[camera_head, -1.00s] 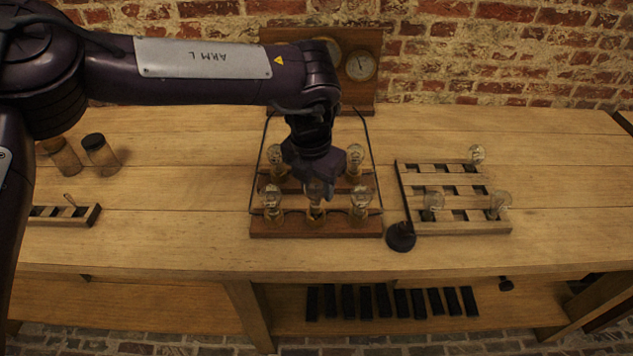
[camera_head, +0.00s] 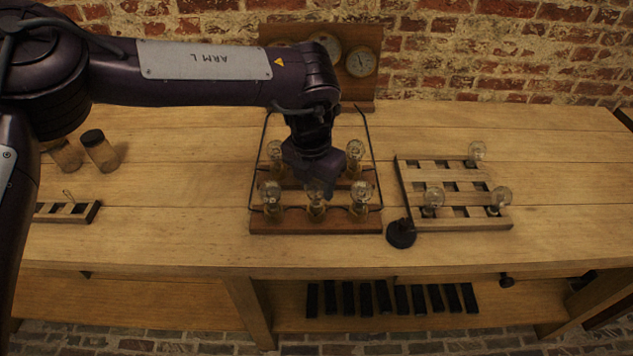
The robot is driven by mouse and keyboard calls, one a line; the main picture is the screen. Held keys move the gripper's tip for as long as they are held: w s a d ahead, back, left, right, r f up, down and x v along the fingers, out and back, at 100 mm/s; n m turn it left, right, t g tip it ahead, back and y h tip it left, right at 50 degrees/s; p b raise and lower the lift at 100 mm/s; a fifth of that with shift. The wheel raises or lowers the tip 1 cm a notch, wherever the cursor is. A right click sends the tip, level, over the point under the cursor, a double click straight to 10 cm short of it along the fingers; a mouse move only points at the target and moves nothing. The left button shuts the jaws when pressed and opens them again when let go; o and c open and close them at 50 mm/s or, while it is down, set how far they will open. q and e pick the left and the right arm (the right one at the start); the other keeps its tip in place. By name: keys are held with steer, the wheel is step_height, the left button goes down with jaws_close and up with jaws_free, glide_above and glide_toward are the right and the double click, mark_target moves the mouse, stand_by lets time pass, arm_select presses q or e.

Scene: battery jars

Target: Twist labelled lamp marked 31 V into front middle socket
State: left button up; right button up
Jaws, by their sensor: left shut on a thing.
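My left gripper (camera_head: 316,186) points down over the front middle socket of the wooden lamp board (camera_head: 275,226). It is shut on a clear glass lamp (camera_head: 316,209) there, whose lower part shows below the fingers. The lamp looks upright at the socket; its marking is hidden, and I cannot tell how deep it sits. Lamps stand in the front left socket (camera_head: 272,197) and front right socket (camera_head: 360,197). Two more lamps stand in the back row, left (camera_head: 275,153) and right (camera_head: 355,155). The back middle is hidden behind my gripper. My right gripper is not in view.
A slatted rack (camera_head: 470,226) with three lamps stands right of the board. A black round-based object (camera_head: 401,234) sits between them. A gauge panel (camera_head: 370,90) stands behind. Jars (camera_head: 100,150) and a small rack (camera_head: 80,213) are at left. A wire frame surrounds the lamp board.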

arm_select(q)
steer(key=shift+f, duration=0.5)
steer(key=shift+f, duration=0.15)
stand_by(0.5)
steer(key=m+p, duration=0.1)
steer(key=m, duration=0.1)
steer(key=shift+m, duration=0.3)
steer(key=shift+s+m+g+p, duration=0.1)
steer(key=shift+m+g+p, duration=0.25)
steer(key=shift+m, duration=0.85)
steer(key=shift+m+h, duration=0.3)
steer(key=shift+m, duration=0.4)
